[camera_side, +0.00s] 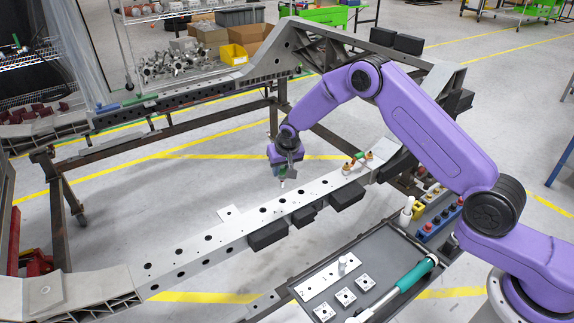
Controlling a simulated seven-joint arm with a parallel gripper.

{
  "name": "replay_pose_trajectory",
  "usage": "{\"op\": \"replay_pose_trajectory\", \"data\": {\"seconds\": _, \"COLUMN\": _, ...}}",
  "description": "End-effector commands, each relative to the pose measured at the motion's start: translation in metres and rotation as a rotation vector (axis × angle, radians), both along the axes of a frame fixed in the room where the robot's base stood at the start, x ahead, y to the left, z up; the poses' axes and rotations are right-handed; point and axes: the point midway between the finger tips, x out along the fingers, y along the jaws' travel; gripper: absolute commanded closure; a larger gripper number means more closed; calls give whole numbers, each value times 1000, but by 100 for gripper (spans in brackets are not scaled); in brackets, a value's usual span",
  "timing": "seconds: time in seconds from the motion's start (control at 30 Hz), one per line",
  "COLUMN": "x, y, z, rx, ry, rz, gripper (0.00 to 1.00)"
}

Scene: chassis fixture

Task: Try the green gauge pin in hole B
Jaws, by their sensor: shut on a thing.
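My gripper (282,175) is above the far right part of the pale chassis rail (215,245). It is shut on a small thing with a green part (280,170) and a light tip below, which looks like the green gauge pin. The tip points down close to the rail's top face. Whether it touches the rail or is in a hole cannot be told at this size. Several dark round holes run along the rail top. No letter marks are readable, so I cannot tell which is hole B.
Small orange, green and red fittings (357,162) stand on the rail right of my gripper. A dark tray (385,247) in front holds a pale plate, square hole plates and a teal-handled tool (410,277). A blue rack (438,222) stands at right.

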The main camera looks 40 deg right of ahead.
Motion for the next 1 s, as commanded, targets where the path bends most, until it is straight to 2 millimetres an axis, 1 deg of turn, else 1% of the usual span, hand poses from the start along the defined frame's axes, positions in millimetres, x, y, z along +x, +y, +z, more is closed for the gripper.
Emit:
{"op": "replay_pose_trajectory", "data": {"seconds": 0.3, "x": 0, "y": 0, "z": -27, "rx": 1, "ry": 1, "rz": -1, "gripper": 100}}
{"op": "replay_pose_trajectory", "data": {"seconds": 0.5, "x": 0, "y": 0, "z": -40, "rx": 1, "ry": -1, "rz": 0, "gripper": 100}}
{"op": "replay_pose_trajectory", "data": {"seconds": 0.7, "x": 0, "y": 0, "z": -46, "rx": 1, "ry": -1, "rz": -1, "gripper": 100}}
{"op": "replay_pose_trajectory", "data": {"seconds": 1.0, "x": 0, "y": 0, "z": -47, "rx": 1, "ry": -1, "rz": -1, "gripper": 100}}
